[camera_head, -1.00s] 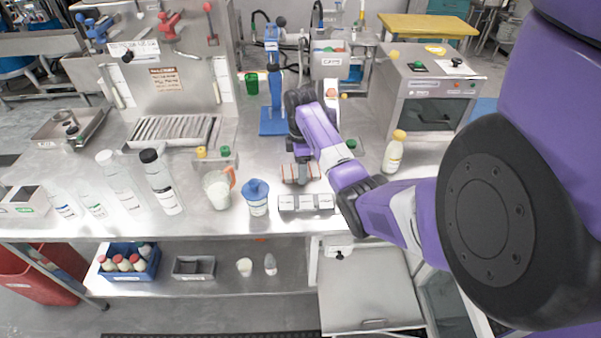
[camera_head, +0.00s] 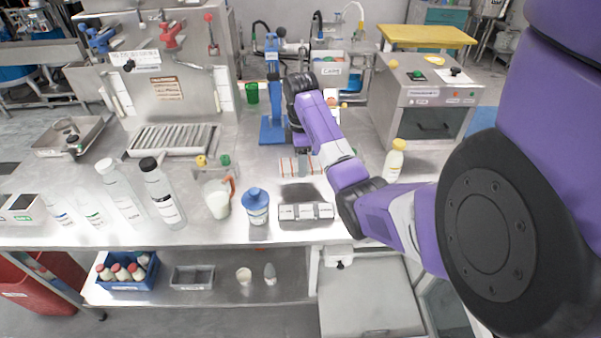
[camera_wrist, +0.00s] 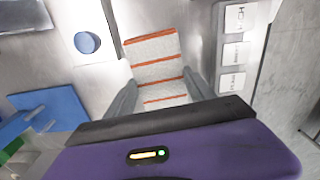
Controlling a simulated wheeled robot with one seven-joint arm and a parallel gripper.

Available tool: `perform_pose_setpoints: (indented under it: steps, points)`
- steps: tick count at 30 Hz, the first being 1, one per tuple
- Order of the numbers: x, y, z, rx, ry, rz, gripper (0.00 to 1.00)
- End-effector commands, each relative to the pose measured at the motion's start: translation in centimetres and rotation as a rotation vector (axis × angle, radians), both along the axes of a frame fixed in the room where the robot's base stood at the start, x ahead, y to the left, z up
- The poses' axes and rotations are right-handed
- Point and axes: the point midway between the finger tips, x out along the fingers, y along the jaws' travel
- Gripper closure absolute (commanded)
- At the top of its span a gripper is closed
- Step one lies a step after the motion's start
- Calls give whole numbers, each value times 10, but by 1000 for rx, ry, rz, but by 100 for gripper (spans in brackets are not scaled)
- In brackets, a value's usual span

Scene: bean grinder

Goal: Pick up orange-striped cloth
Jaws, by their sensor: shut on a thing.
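The orange-striped cloth (camera_wrist: 152,55) is white with thin orange-red stripes, and it lies between my two grey fingers in the wrist view. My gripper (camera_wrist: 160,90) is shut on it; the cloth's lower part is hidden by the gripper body. In the head view the cloth (camera_head: 302,166) hangs under my gripper (camera_head: 301,155), with a dark shadow on the steel table below it, so it appears held above the surface.
A blue stand (camera_head: 273,129) is close behind on the left. A yellow-capped bottle (camera_head: 394,160) stands to the right. Left of centre is a milk jug (camera_head: 217,200).

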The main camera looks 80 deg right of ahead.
Motion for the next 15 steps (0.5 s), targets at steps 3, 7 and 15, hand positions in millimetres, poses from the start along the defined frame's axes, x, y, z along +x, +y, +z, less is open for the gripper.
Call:
perform_pose_setpoints:
  steps: [3,7,15]
  points:
    - [0,-1,36,-1,1,0,77]
    - [-1,-1,59,0,1,-2,77]
    - [-2,-3,107,-5,1,-1,77]
